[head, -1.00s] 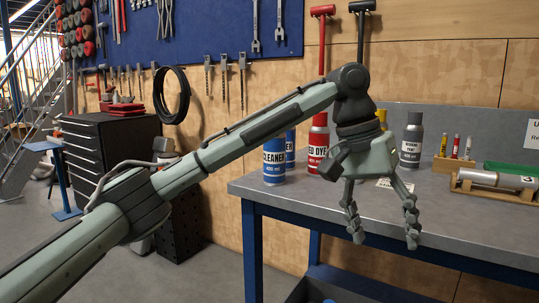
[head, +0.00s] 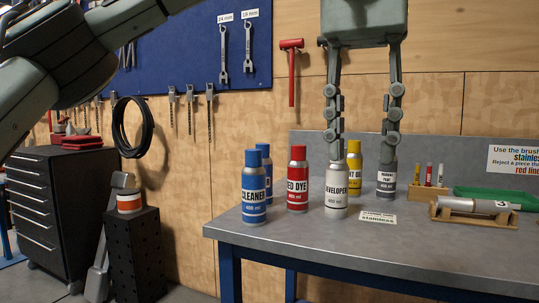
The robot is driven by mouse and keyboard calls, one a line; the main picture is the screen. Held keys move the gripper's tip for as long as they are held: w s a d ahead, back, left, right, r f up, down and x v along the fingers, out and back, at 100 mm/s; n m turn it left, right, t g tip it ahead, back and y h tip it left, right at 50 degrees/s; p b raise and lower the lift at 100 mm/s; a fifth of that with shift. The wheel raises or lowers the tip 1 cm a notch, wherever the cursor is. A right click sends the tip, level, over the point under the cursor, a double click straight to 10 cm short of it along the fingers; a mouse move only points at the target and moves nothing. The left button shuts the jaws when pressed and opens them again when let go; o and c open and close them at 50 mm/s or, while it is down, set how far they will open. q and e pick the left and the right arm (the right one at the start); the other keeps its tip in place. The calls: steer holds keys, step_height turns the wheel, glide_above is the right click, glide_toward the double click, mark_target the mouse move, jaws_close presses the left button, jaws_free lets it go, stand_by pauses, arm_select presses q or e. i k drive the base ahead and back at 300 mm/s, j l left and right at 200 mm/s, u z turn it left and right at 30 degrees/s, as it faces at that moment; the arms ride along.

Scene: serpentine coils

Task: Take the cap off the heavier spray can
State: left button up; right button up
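Several spray cans stand upright on the grey workbench (head: 300,255): a blue CLEANER can (head: 254,197) with another blue can (head: 266,153) behind it, a red RED DYE can (head: 297,183), a white DEVELOPER can (head: 336,195), a yellow can (head: 357,160) and a grey can (head: 387,182). Blue, red and yellow caps show on their cans. Which can is heavier does not show. My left gripper (head: 364,150) points down, open and empty. Its left finger overlaps the DEVELOPER can's top and hides it; its right finger overlaps the grey can's top. Contact is unclear. My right gripper is out of view.
A small card (head: 378,218) lies before the cans. At the right are a wooden cradle with a metal cylinder (head: 475,212), a green tray (head: 500,197) and several markers (head: 429,175). A dark drawer cabinet (head: 60,210) stands left. The bench's front is clear.

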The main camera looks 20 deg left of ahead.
mark_target(254, 157)
steer(key=i+j+z, duration=0.4)
steer(key=j, duration=0.35)
steer(key=i+j+z, duration=0.2)
steer(key=j+z, duration=0.25)
steer(key=j, duration=0.3)
steer(key=j+z, duration=0.4)
steer(key=j, duration=0.45)
steer(key=j+z, duration=0.45)
steer(key=j, duration=0.5)
steer(key=k+j+z, duration=0.15)
steer(key=j+z, duration=0.25)
steer(key=j, duration=0.45)
